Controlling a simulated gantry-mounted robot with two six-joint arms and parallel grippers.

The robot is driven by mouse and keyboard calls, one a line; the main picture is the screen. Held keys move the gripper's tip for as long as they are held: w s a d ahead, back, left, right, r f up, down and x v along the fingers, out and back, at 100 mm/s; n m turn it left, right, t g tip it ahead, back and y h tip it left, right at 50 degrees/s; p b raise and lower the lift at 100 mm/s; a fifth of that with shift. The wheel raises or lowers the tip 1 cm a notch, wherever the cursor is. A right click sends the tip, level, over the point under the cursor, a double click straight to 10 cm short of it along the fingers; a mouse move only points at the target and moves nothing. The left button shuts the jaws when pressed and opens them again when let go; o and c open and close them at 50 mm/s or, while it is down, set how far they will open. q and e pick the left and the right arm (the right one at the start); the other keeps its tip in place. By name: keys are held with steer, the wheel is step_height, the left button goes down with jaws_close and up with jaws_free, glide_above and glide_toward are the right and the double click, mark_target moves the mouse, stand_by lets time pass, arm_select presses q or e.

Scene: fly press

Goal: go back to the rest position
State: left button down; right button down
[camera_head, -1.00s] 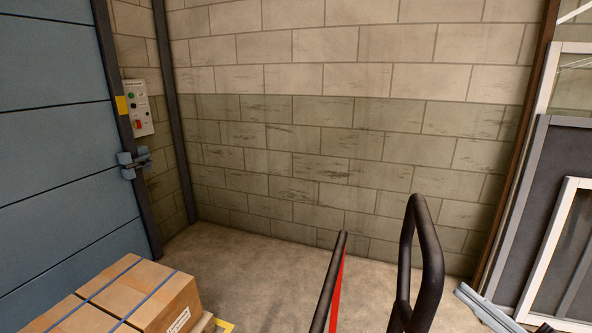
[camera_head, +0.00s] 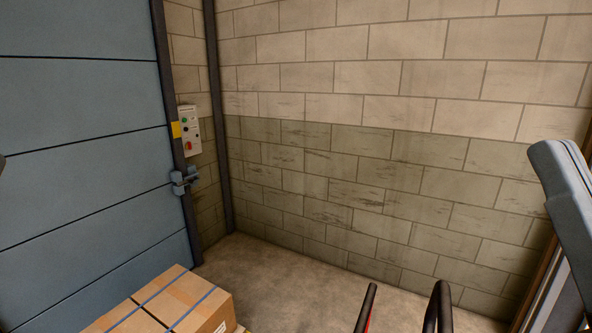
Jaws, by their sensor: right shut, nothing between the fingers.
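My left gripper cannot be made out; only a tiny dark spot shows at the far left edge.
Strapped cardboard boxes (camera_head: 172,305) stand at the lower left by the blue panelled door (camera_head: 85,150). A control box (camera_head: 189,131) hangs beside it. Black bars (camera_head: 440,305) rise at the bottom right. Concrete floor (camera_head: 290,280) between is bare.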

step_height(320, 180, up, 30)
steer(key=p, duration=2.6)
steer(key=shift+p, duration=0.4)
steer(key=shift+f, duration=0.1)
